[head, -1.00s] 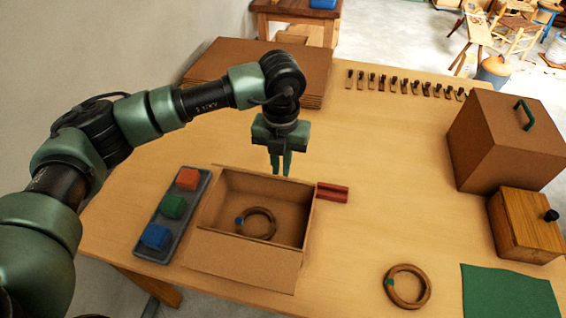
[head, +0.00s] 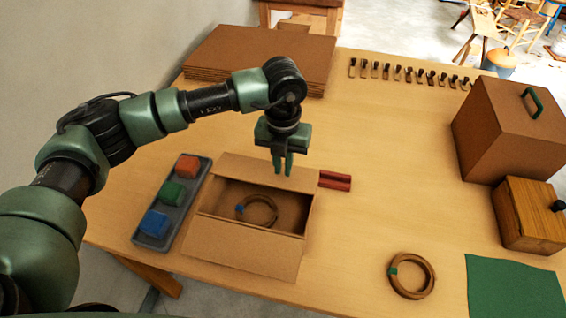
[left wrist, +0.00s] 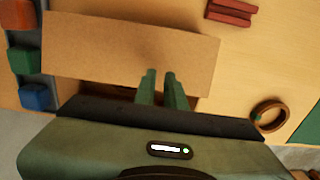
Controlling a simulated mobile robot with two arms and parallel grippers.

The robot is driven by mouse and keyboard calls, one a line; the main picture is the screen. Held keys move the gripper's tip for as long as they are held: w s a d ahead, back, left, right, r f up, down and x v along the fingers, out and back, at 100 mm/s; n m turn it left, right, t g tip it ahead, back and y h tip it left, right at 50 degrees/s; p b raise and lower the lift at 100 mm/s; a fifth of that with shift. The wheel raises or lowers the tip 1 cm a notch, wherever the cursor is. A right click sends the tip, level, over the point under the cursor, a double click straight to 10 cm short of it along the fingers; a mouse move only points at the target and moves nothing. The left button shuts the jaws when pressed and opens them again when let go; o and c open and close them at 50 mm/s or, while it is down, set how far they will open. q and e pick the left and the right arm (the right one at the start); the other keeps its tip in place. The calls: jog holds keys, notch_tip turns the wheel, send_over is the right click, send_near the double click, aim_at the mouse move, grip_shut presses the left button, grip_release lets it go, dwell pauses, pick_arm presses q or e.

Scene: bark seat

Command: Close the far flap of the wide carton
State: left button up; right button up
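The wide carton (head: 302,222) stands on the table, with a wooden ring (head: 262,221) with a blue band inside. Its far flap (head: 245,168) shows as a pale strip along the far side; its exact tilt is hard to tell. The near flap (head: 240,255) slopes outward at the front. In the left wrist view the far flap (left wrist: 120,48) is a broad brown panel. My left gripper (head: 282,170) points down over the flap, its fingers (left wrist: 161,76) slightly apart with nothing between them. Whether they touch the flap is unclear. My right gripper is out of view.
Another ring (head: 427,278), a green mat (head: 510,290) and boxes (head: 510,130) lie further right. Flat cardboard (head: 260,55) is stacked behind.

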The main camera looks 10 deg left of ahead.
aim_at(283, 179)
pick_arm(q)
jog(key=shift+f, duration=0.15)
jog(key=shift+f+b, duration=1.15)
jog(key=shift+b, duration=0.05)
jog(key=shift+f+b, duration=0.7)
jog(key=shift+f, duration=0.15)
jog(key=shift+r+p, duration=0.6)
jog(key=shift+r, duration=0.5)
notch_tip(283, 179, up, 8)
jog(key=p, duration=0.3)
